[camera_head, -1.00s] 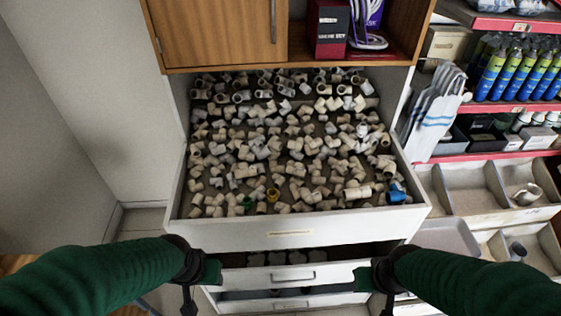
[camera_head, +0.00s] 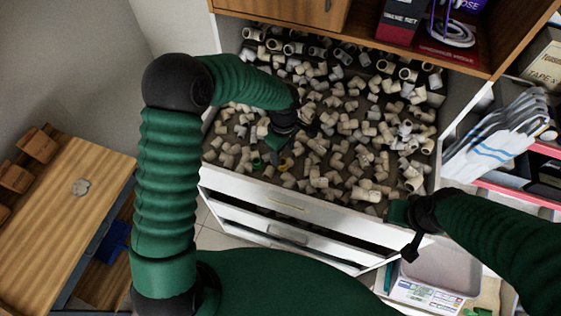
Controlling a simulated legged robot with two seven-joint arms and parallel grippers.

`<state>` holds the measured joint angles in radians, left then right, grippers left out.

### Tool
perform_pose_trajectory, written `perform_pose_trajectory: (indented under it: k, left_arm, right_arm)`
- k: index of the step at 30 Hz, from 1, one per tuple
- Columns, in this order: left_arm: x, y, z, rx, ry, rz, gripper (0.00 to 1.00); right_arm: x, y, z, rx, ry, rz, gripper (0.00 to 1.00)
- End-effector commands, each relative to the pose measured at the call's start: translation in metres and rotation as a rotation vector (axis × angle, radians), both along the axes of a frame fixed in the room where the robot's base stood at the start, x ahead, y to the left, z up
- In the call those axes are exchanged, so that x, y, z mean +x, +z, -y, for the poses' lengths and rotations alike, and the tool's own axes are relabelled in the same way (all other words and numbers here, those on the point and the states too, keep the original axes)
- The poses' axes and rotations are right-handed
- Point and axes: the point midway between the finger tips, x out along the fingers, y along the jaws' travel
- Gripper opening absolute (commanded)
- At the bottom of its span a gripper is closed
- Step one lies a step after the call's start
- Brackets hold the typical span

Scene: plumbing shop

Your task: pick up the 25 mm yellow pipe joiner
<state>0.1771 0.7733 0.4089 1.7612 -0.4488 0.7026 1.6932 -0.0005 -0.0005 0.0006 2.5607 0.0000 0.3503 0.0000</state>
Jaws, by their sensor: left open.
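The yellow pipe joiner (camera_head: 285,163) lies near the front of the open top drawer (camera_head: 290,203), among many white fittings. A green fitting (camera_head: 257,162) lies just to its left. My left gripper (camera_head: 281,143) is open and reaches down into the drawer from above, just behind and above the yellow joiner. A gap to the joiner seems to remain, but the exact height cannot be told. My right gripper (camera_head: 405,214) is at the drawer's front right corner, and its jaw opening is not clear.
White fittings (camera_head: 350,130) crowd the drawer on all sides of the joiner. A wooden cabinet (camera_head: 290,8) overhangs the back. Lower drawers (camera_head: 290,236) stand partly open below. A wooden table (camera_head: 70,210) is at the left, and shelves with packets (camera_head: 500,135) are at the right.

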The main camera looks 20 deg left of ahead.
Motion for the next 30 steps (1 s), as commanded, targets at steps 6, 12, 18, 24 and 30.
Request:
perform_pose_trajectory:
  k: [6, 12, 18, 24, 30]
  left_arm:
    - [-0.003, -0.023, -0.003, -0.003, 0.001, -0.003, 0.56]
    - [-0.006, -0.059, -0.009, -0.006, 0.002, 0.000, 0.56]
    - [-0.005, -0.068, -0.007, -0.003, 0.001, 0.002, 0.56]
    - [-0.004, -0.067, -0.004, -0.001, 0.001, 0.003, 0.39]
    - [-0.004, -0.066, -0.005, -0.001, 0.001, 0.003, 0.13]
  right_arm:
    - [0.000, 0.013, 0.000, 0.000, -0.001, 0.000, 0.32]
    - [0.000, 0.028, 0.000, 0.000, -0.001, 0.001, 0.32]
    - [0.000, 0.027, 0.000, 0.000, -0.001, 0.000, 0.32]
    - [0.000, 0.027, 0.000, 0.000, -0.001, 0.000, 0.32]
    - [0.000, 0.027, 0.000, 0.000, -0.001, 0.000, 0.32]
